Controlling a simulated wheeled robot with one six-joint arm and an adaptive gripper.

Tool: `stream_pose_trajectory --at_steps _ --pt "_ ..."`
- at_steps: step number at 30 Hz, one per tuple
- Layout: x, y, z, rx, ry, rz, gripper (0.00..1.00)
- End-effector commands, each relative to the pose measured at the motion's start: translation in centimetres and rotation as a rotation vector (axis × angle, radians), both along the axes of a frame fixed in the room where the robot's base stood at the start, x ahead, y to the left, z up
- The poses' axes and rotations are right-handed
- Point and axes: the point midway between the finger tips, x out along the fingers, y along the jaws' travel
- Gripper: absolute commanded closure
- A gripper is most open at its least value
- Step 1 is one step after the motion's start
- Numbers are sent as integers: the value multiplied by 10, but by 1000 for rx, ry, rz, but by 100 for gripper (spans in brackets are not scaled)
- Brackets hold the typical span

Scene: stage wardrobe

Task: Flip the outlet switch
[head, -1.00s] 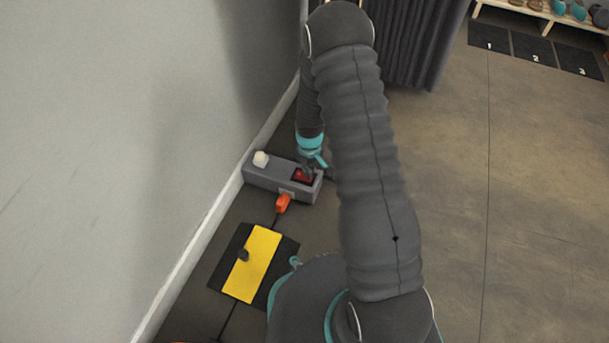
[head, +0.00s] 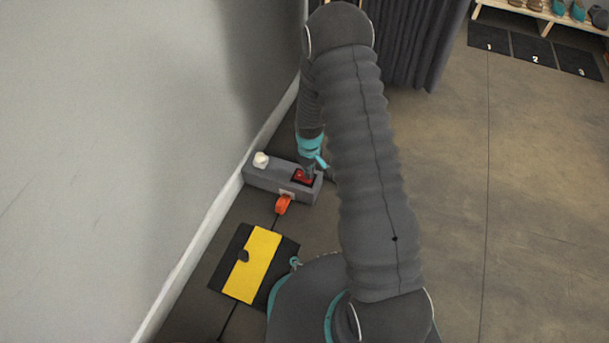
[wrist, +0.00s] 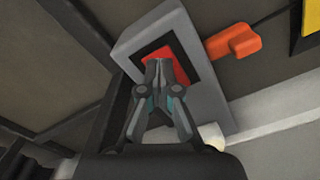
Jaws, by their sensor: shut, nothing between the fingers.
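A grey outlet box (head: 270,180) lies on the floor by the wall. A red switch (head: 302,177) in a dark frame is set in its top at the right end, and a white knob-like piece (head: 261,160) stands at its left end. In the wrist view the red switch (wrist: 177,63) lies right at the fingertips. My gripper (wrist: 159,63) is shut and empty, with its tips over the switch; I cannot tell whether they touch it. In the head view my gripper (head: 310,172) is partly hidden by my arm.
An orange plug (head: 283,204) sits at the box's front side, with a dark cable. A yellow and black plate (head: 252,265) lies on the floor in front. A dark curtain (head: 420,45) hangs behind. The floor at right is clear up to numbered mats (head: 535,48).

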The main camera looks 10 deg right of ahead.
Motion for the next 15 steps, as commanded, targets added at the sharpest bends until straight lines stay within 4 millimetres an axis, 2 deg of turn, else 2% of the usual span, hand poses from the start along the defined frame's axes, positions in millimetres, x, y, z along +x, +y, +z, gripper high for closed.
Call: stream_pose_trajectory --at_steps 15 --pt "0 0 38 0 0 0 100"
